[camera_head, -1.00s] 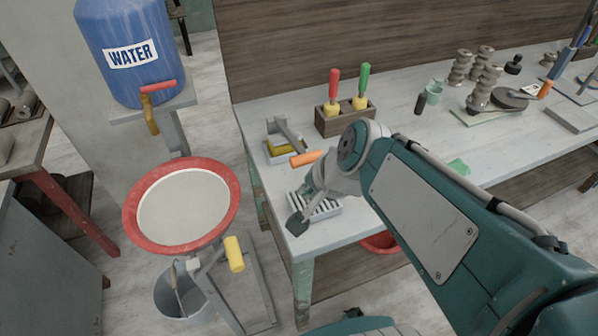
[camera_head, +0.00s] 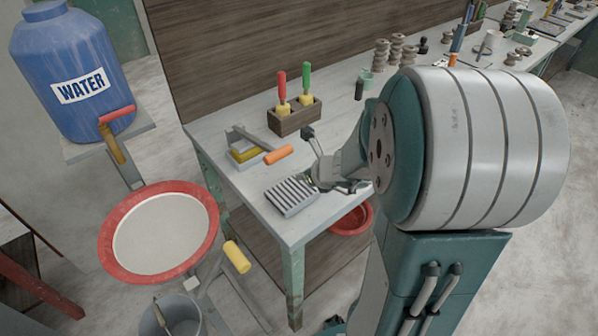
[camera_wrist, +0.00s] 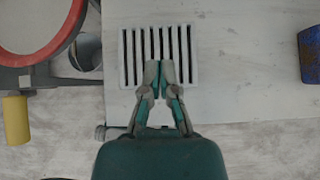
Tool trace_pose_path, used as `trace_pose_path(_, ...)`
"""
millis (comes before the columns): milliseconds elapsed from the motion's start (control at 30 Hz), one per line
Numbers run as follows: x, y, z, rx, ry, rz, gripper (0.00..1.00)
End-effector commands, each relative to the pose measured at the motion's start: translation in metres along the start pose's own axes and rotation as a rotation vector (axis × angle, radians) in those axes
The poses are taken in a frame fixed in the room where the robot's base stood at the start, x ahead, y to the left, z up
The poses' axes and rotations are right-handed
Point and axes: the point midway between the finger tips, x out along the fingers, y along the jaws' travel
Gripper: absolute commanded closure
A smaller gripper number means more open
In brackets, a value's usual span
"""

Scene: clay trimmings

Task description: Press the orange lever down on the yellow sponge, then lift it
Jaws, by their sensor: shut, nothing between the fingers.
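The lever has an orange handle (camera_head: 278,155) and a grey bar. It rises from a small pale tray at the bench's left end. The yellow sponge (camera_head: 243,154) sits in that tray, partly hidden by the bar; I cannot tell whether the bar touches it. My gripper (camera_wrist: 160,66) is shut and empty, its fingertips over a white slotted grate (camera_wrist: 127,60). In the head view my gripper (camera_head: 314,178) is right of and nearer than the orange handle, apart from it. Neither lever nor sponge shows in the wrist view.
The slotted grate also shows in the head view (camera_head: 292,196), near the bench's front edge. A wooden block (camera_head: 294,117) with red and green tools stands behind the lever. A red-rimmed basin (camera_head: 205,199) stands left of the bench. Bare bench top surrounds the lever tray.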

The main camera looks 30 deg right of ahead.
Motion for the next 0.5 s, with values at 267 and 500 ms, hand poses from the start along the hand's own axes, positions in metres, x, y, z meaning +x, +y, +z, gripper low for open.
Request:
trace_pose_path(267, 0.042, 0.008, 0.002, -0.009, 0.003, 0.000, 1.00)
trace_pose_path(500, 0.072, 0.005, 0.001, -0.008, 0.003, 0.001, 1.00)
